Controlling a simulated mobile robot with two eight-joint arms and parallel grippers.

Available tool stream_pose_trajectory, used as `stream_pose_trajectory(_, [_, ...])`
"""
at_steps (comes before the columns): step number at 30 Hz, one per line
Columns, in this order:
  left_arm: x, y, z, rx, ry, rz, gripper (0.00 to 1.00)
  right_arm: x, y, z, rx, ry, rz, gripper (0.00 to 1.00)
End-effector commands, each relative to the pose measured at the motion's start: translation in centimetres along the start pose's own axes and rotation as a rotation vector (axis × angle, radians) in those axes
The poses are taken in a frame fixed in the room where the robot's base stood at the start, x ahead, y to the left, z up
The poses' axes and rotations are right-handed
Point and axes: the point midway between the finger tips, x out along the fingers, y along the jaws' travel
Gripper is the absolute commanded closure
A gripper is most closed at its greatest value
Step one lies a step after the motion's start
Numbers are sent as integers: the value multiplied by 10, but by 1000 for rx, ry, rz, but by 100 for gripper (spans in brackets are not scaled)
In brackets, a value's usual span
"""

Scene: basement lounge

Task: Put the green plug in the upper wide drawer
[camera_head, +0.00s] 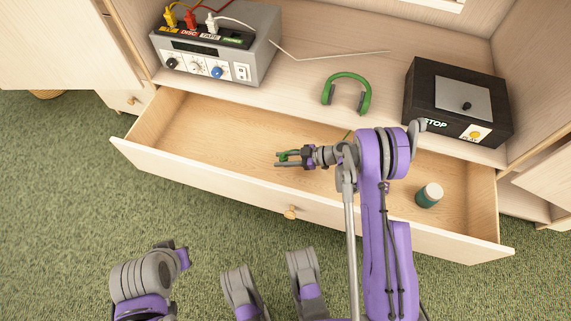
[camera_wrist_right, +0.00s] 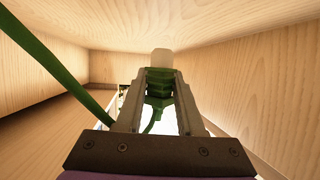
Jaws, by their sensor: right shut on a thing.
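The green plug (camera_wrist_right: 158,85) is pinched between the two fingers of my right gripper (camera_wrist_right: 160,100) in the wrist view. A green cable (camera_wrist_right: 52,62) crosses the left of that view. In the head view my right gripper (camera_head: 284,159) points left over the open upper wide drawer (camera_head: 210,180), with the plug (camera_head: 291,156) a small green patch between its fingers. Wooden walls surround the gripper in the wrist view. I cannot tell whether the plug touches the drawer floor.
A green jar with a white lid (camera_head: 429,195) stands at the drawer's right. On the surface behind are a grey device with cables (camera_head: 215,50), green headphones (camera_head: 347,92) and a black box (camera_head: 455,105). The drawer's left part is clear.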

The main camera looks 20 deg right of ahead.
Motion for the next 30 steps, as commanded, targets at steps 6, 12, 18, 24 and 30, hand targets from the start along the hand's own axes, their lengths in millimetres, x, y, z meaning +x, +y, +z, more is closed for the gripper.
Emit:
stream_pose_trajectory(6, [5, 0, 1, 0, 1, 0, 100, 10, 0, 22, 0, 0, 0, 100])
stream_pose_trajectory(12, [7, 0, 1, 0, 1, 0, 100, 15, 0, 36, 0, 0, 0, 100])
stream_pose_trajectory(18, [7, 0, 1, 0, 1, 0, 100, 15, 0, 36, 0, 0, 0, 100])
stream_pose_trajectory(24, [7, 0, 1, 0, 1, 0, 100, 16, 0, 38, 0, 0, 0, 42])
stream_pose_trajectory(30, [7, 0, 1, 0, 1, 0, 100, 16, 0, 38, 0, 0, 0, 33])
